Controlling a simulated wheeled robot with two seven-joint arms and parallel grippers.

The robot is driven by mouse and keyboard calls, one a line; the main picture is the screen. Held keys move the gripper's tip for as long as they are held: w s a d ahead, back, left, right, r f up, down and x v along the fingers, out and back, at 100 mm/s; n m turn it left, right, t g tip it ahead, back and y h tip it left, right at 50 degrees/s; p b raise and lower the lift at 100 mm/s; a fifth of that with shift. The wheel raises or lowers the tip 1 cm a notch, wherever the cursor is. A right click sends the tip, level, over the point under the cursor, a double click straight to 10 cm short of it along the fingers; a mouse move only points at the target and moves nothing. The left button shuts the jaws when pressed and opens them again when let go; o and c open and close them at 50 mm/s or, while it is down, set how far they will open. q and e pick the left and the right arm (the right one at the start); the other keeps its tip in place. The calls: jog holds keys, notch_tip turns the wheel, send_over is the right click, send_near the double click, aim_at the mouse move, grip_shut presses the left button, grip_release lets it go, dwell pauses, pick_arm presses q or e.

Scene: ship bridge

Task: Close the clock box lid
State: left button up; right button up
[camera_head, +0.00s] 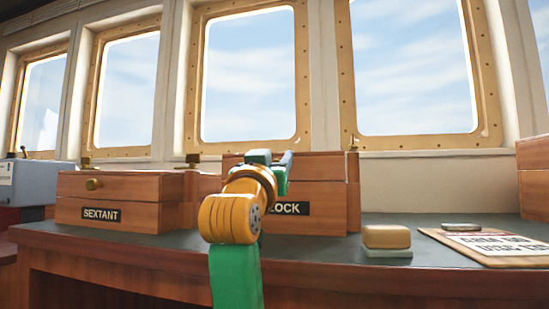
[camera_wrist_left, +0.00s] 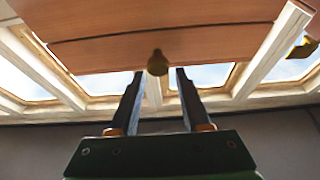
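The clock box (camera_head: 335,206) is a wooden box on the counter, its label partly hidden by my left arm so that only "LOCK" reads. Its lid (camera_head: 325,166) shows as the upper wooden part above a seam; I cannot tell whether it is fully down. My left gripper (camera_head: 274,158) is in front of the lid, its fingertips hardly visible in the head view. In the left wrist view the gripper (camera_wrist_left: 160,74) is open and empty. A brass knob (camera_wrist_left: 157,62) on the wooden front (camera_wrist_left: 185,45) lies between and just beyond the fingertips. My right gripper is not in view.
The sextant box (camera_head: 140,212) stands left of the clock box. Windows (camera_head: 254,75) line the wall behind.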

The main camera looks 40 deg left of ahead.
pick_arm(q)
jog(key=shift+o, duration=0.4)
jog(key=shift+a, duration=0.1)
jog(key=shift+s+d+f, duration=0.2)
jog(key=shift+s+d, duration=0.05)
jog(key=s+d, duration=0.6)
jog(key=s, duration=0.5)
jog(key=shift+b, duration=0.45)
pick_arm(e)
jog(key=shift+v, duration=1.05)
